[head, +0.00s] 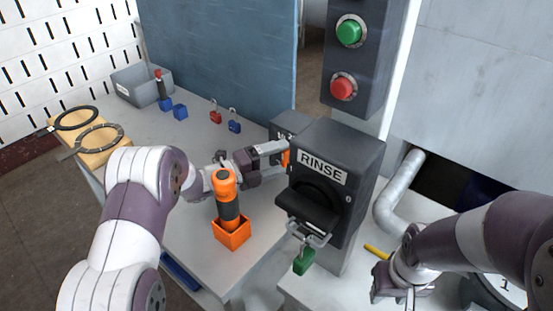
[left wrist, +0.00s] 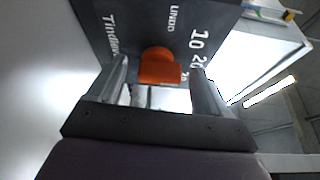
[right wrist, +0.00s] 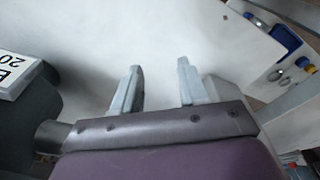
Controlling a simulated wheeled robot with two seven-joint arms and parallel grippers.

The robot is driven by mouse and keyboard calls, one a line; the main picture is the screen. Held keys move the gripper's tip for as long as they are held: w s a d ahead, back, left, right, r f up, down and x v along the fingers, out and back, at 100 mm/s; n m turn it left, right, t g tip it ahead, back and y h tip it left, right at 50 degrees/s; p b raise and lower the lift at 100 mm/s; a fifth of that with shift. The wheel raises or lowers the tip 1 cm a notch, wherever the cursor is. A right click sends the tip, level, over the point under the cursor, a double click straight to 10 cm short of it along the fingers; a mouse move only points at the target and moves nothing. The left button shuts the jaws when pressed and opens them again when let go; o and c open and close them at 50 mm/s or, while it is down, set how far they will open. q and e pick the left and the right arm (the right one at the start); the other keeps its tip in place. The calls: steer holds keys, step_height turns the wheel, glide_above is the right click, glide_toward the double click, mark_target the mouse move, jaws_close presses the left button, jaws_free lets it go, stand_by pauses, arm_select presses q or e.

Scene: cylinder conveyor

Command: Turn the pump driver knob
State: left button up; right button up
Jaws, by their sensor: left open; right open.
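The pump driver knob (left wrist: 158,66) is orange and sits on a dark panel (left wrist: 112,12) with white lettering and numbers in the left wrist view. In the head view only an orange sliver of the knob (head: 286,158) shows, beside the RINSE box. My left gripper (head: 276,148) is open at the panel. Its two fingers stand on either side of the knob in the left wrist view; I cannot tell whether they touch it. My right gripper (right wrist: 159,68) is open and empty over a pale surface, low at the right of the head view.
A grey pipe (head: 392,195) is at the right.

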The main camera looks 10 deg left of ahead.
arm_select(q)
steer(key=v, duration=1.2)
steer(key=shift+s+a+b, duration=0.15)
steer(key=shift+a+b, duration=0.05)
steer(key=shift+b, duration=0.2)
